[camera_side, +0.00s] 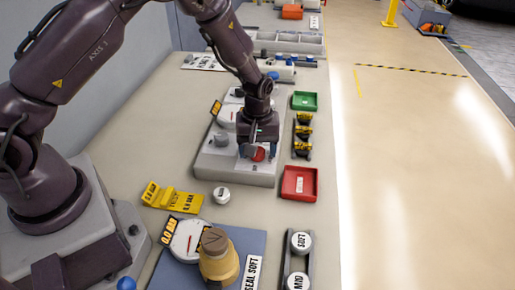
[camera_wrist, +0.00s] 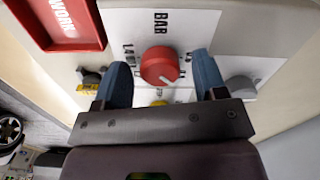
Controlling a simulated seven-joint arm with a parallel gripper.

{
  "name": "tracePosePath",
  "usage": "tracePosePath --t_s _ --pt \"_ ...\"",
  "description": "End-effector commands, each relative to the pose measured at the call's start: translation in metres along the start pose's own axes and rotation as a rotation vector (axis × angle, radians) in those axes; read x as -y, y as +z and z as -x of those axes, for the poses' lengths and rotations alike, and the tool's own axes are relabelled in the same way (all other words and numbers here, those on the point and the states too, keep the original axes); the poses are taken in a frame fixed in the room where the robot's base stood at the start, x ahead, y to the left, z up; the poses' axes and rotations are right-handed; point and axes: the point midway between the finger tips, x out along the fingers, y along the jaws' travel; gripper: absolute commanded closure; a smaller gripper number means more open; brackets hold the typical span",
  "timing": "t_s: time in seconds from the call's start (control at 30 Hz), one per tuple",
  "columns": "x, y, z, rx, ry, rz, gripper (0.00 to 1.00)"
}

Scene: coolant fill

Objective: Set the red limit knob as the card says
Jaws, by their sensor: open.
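The red limit knob (camera_wrist: 160,66) sits on a white label plate marked BAR, with 1.4 printed to its left and another partly hidden number to its right. A white mark shows on its lower part in the wrist view. My gripper (camera_wrist: 160,60) is open, with one blue-grey finger on each side of the knob and a gap to both. In the side view the knob (camera_side: 259,154) shows beside my gripper (camera_side: 252,149) at the front of the grey panel (camera_side: 232,173). A yellow card block (camera_side: 172,198) with BAR lettering stands at lower left; its small figures are hard to read.
A red tray (camera_side: 299,184) and a green tray (camera_side: 304,101) lie right of the panel, with several yellow-topped parts (camera_side: 303,132) between them. A grey knob (camera_wrist: 239,88) is close to one finger.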

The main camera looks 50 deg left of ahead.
Motion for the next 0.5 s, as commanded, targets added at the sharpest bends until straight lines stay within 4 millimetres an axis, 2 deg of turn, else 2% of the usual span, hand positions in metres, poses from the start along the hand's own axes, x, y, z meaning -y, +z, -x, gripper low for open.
tracePosePath --t_s 0.17,0.5 --pt "-0.001 0.000 0.028 -0.001 0.005 -0.001 0.35" --pt "-0.001 0.000 0.101 -0.002 0.004 -0.001 0.35"
